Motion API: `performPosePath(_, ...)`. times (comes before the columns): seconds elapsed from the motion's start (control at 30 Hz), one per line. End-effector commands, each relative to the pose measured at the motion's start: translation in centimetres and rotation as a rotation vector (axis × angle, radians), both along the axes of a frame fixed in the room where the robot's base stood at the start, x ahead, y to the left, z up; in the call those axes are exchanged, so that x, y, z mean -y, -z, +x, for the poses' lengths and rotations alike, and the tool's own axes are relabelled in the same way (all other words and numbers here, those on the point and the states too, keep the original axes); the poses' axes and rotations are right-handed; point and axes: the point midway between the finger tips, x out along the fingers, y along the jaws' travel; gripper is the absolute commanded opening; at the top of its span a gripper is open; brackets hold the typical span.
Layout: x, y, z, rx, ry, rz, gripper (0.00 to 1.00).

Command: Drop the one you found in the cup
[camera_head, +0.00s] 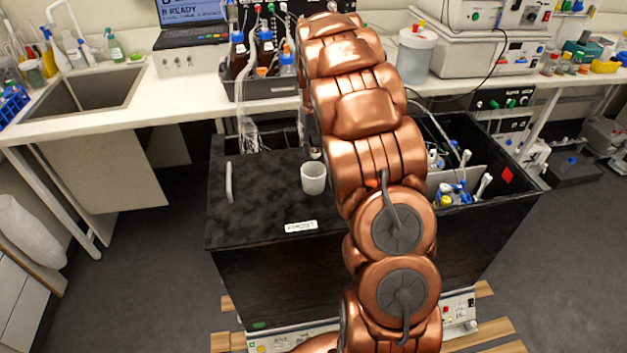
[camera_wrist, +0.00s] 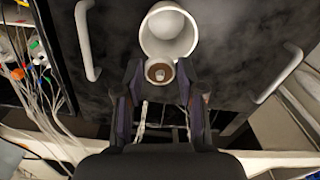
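A white cup (camera_head: 313,178) stands upright on the black lid of the large black box. It also shows in the wrist view (camera_wrist: 181,25), with its open mouth towards the camera. In the head view my arm hides most of the gripper, which is just behind the cup.
The black lid (camera_head: 262,185) has a handle (camera_head: 229,182) at left and a label (camera_head: 301,227). An open compartment (camera_head: 510,160) with blue- and yellow-capped items lies right of my arm. A rack of bottles (camera_head: 262,85) and a bench (camera_head: 180,98) stand behind.

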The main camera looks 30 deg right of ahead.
Motion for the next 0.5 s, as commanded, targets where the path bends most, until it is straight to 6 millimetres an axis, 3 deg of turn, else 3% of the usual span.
performPosePath(0.2,0.0,-0.01,-0.01,0.0,0.0,0.0,0.61)
performPosePath(0.5,0.0,-0.16,0.01,0.0,0.0,0.0,0.61)
